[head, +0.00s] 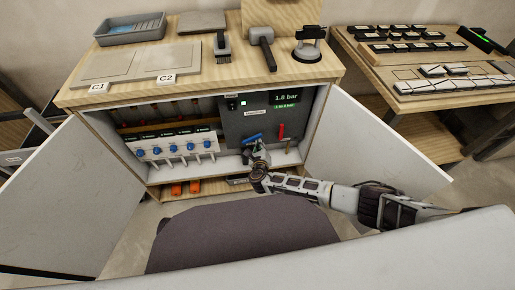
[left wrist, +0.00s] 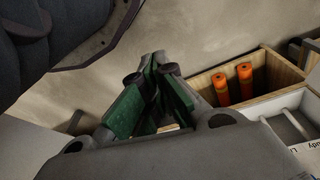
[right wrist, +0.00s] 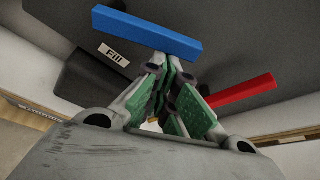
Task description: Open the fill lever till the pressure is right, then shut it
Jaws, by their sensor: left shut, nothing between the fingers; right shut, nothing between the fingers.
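The blue fill lever (head: 253,136) lies nearly crosswise on the dark panel inside the open cabinet. In the right wrist view the blue lever (right wrist: 147,32) is just beyond my fingertips, near a "Fill" label (right wrist: 114,54). My right gripper (head: 257,147) is shut and empty just below the lever; I cannot tell whether it touches. It also shows in the right wrist view (right wrist: 164,72). The pressure display (head: 286,98) reads 1.8 bar, with a green line under it. My left gripper (left wrist: 155,65) is shut and empty, out of the head view.
A red lever (head: 281,131) stands upright right of the blue one. A row of blue-knobbed valves (head: 178,147) is on the left. Open cabinet doors (head: 375,142) flank the opening. Orange cylinders (left wrist: 246,80) stand in a wooden box. Tools and tiles lie on top.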

